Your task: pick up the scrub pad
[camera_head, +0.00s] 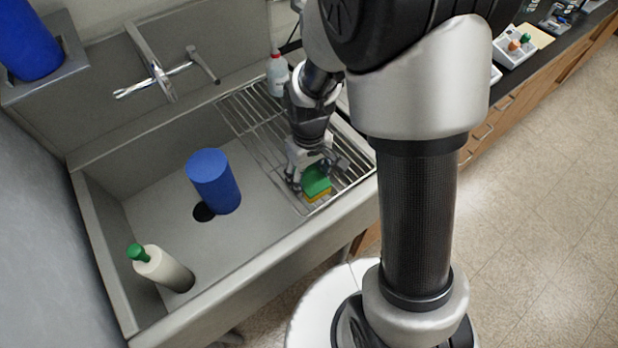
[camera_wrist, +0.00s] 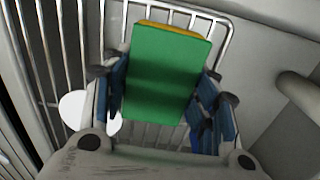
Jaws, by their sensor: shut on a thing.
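The scrub pad (camera_head: 316,181) is a block with a green face and a yellow layer, at the front right of the wire rack by the sink. In the wrist view the pad (camera_wrist: 168,72) fills the middle, green face toward the camera, with a yellow strip at its far edge. My gripper (camera_head: 312,178) is shut on it, with blue-padded fingers on its left and right sides in the wrist view (camera_wrist: 163,95). Whether the pad touches the rack cannot be told.
A blue cylinder (camera_head: 213,181) and a white bottle with a green cap (camera_head: 162,268) stand in the basin. A white bottle with a red tip (camera_head: 277,76) stands behind the rack, near my arm. A faucet (camera_head: 150,80) is at the back.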

